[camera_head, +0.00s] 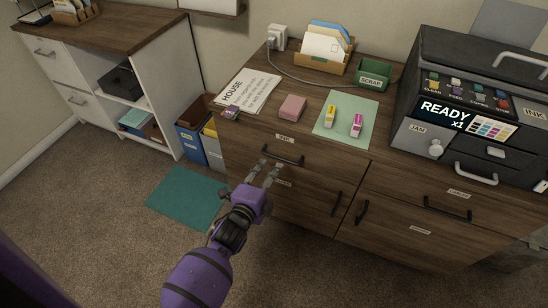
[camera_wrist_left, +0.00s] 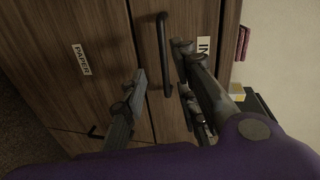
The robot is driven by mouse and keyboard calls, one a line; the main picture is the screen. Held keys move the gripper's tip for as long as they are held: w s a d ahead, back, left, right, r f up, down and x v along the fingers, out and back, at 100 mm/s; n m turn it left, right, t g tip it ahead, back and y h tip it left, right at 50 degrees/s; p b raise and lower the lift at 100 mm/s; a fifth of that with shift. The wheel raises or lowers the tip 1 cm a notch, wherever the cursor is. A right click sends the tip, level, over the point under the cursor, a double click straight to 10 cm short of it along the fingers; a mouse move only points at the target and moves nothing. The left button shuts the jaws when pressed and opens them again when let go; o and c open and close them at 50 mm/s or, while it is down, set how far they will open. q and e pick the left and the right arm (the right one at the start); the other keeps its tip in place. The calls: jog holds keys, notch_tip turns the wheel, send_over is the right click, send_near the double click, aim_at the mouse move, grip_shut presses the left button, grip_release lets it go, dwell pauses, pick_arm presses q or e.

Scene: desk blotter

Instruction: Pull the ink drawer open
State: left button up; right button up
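The ink drawer (camera_head: 247,143) is the top left drawer of the wooden desk, its front flush with the cabinet. Its label (camera_head: 285,137) sits on the edge above a black bar handle (camera_head: 283,156). My left gripper (camera_head: 269,172) is open, just in front of and below this handle. In the left wrist view the handle (camera_wrist_left: 164,50) shows between the two spread fingers (camera_wrist_left: 158,75), lengthwise along them; I cannot tell whether they reach around it. They do not grip it. The INK label (camera_wrist_left: 203,47) is partly hidden by a finger. My right gripper is not in view.
Below is a drawer labelled PAPER (camera_wrist_left: 81,60). The desktop holds a pink block (camera_head: 292,107), a green mat (camera_head: 358,106) with two cartridges, and a printer (camera_head: 409,134) at right. A blue bin (camera_head: 190,146) stands left of the desk.

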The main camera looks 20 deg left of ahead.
aim_at(279, 158)
pick_arm(q)
jog(key=shift+m, duration=0.6)
jog(key=x, duration=0.5)
jog(key=b+x, duration=0.1)
jog(key=x, duration=0.1)
jog(key=shift+w+d+r, duration=0.2)
jog(key=shift+w, duration=0.2)
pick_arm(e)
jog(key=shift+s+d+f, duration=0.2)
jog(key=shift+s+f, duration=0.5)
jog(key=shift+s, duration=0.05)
pick_arm(q)
grip_shut()
